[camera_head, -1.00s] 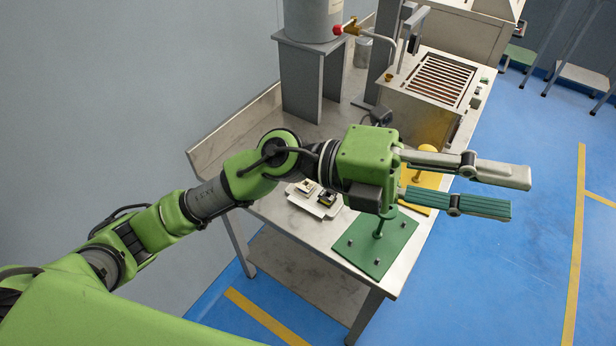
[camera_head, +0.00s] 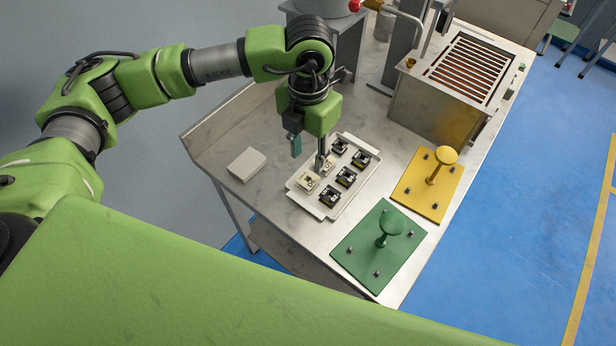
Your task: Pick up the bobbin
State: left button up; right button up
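A white tray (camera_head: 351,197) lies on the metal table and holds small parts in rows. Two are cream, bobbin-like parts: one cream bobbin (camera_head: 307,181) at the tray's left corner, and another (camera_head: 329,162) partly hidden behind a finger. Several black parts (camera_head: 346,177) sit beside them. My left gripper (camera_head: 308,162) points down over the tray's left part. Its teal and grey fingers are apart, with nothing visible between them. The grey fingertip is close to the cream parts; I cannot tell whether it touches. My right gripper is not in view.
A green plate with a knobbed post (camera_head: 362,258) and a yellow one (camera_head: 415,192) stand right of the tray. A pale flat block (camera_head: 247,164) lies left of it. A metal box with a slatted top (camera_head: 430,112) stands behind. The table's front left is clear.

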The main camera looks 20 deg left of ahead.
aim_at(309, 181)
pick_arm(q)
notch_tip(309, 181, down, 3)
jog(key=shift+r, duration=0.2)
jog(key=shift+f, duration=0.5)
notch_tip(309, 181, down, 4)
jog(key=shift+w+r+p, duration=0.1)
jog(key=shift+r+p, duration=0.15)
jog(key=shift+p, duration=0.6)
jog(key=shift+f, duration=0.65)
jog(key=c, duration=0.8)
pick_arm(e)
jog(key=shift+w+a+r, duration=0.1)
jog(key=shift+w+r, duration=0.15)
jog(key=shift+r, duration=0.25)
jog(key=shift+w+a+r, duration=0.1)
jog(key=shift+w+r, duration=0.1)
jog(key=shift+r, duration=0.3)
